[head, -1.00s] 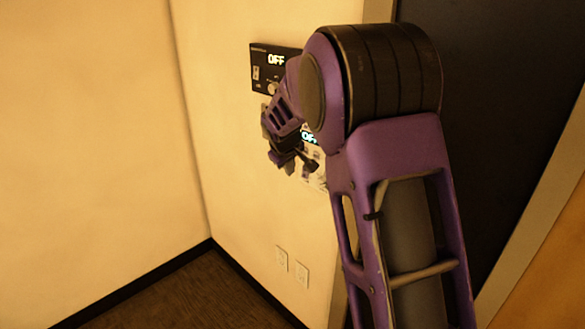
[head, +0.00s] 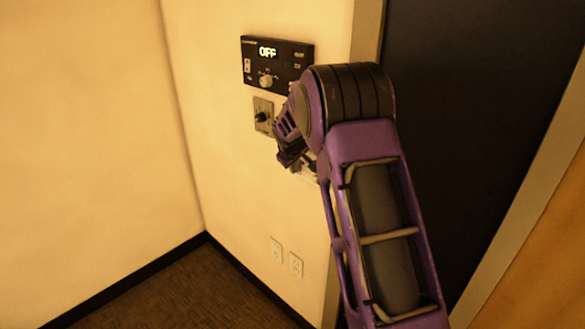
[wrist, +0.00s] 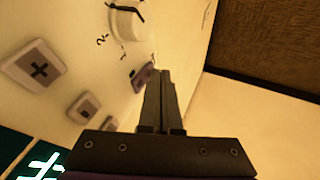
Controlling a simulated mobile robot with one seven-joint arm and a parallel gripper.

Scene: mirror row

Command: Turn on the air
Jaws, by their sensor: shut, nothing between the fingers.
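In the wrist view a white control panel (wrist: 60,25) carries a plus button (wrist: 35,68), further pale buttons (wrist: 83,107), a round white dial (wrist: 128,22) with marks beside it, and a small dark switch (wrist: 143,76). Part of a lit cyan display (wrist: 38,165) shows at lower left. My gripper (wrist: 159,78) is shut and empty, its fingertips close beside the dark switch; I cannot tell if they touch. In the head view my gripper (head: 287,163) is at the wall, and my arm hides most of the white panel.
A black panel (head: 290,56) reading OFF, with a knob (head: 266,81), is higher on the wall. Below it is a small plate with a dark knob (head: 262,116). Outlets (head: 296,265) sit low on the wall. A dark door (head: 460,130) stands right of my arm.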

